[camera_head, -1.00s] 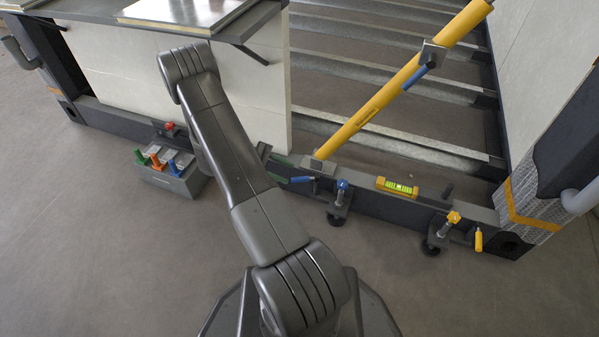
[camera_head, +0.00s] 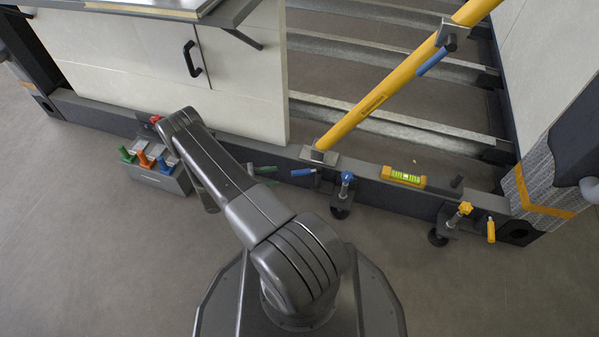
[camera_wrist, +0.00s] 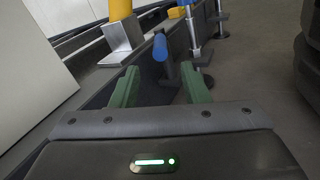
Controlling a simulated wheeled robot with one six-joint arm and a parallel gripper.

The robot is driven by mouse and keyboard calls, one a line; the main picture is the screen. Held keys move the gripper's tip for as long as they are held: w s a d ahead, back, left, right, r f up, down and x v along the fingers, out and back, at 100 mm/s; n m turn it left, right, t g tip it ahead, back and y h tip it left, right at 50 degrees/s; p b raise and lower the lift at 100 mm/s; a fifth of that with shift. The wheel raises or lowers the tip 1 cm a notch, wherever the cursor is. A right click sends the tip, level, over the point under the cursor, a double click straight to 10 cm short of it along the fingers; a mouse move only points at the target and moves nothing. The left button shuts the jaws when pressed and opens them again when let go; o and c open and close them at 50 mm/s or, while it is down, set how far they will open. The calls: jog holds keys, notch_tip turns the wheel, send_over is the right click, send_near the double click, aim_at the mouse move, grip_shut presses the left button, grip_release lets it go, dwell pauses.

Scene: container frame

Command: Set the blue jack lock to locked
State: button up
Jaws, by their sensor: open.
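The blue jack lock is a lever with a blue handle (camera_head: 302,172) on the front beam, left of the jack with the blue knob (camera_head: 346,178). In the wrist view the blue handle (camera_wrist: 160,47) points towards me, on a dark mount. My gripper (camera_head: 275,175) has green fingers and is open and empty, just left of the handle. The lever's far end is partly hidden.
A yellow brace (camera_head: 385,95) rises from a bracket on the beam behind the lever. A yellow spirit level (camera_head: 403,176) lies on the beam. A yellow-knobbed jack (camera_head: 459,214) stands further right. A grey box (camera_head: 172,181) with coloured handles is at left. The floor in front is free.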

aim_at(309, 171)
jog(key=d, duration=0.3)
jog(key=w+d+b, duration=0.1)
jog(key=d, duration=0.6)
jog(key=shift+w+d+b, duration=0.15)
jog(key=shift+w+b, duration=0.25)
grip_shut()
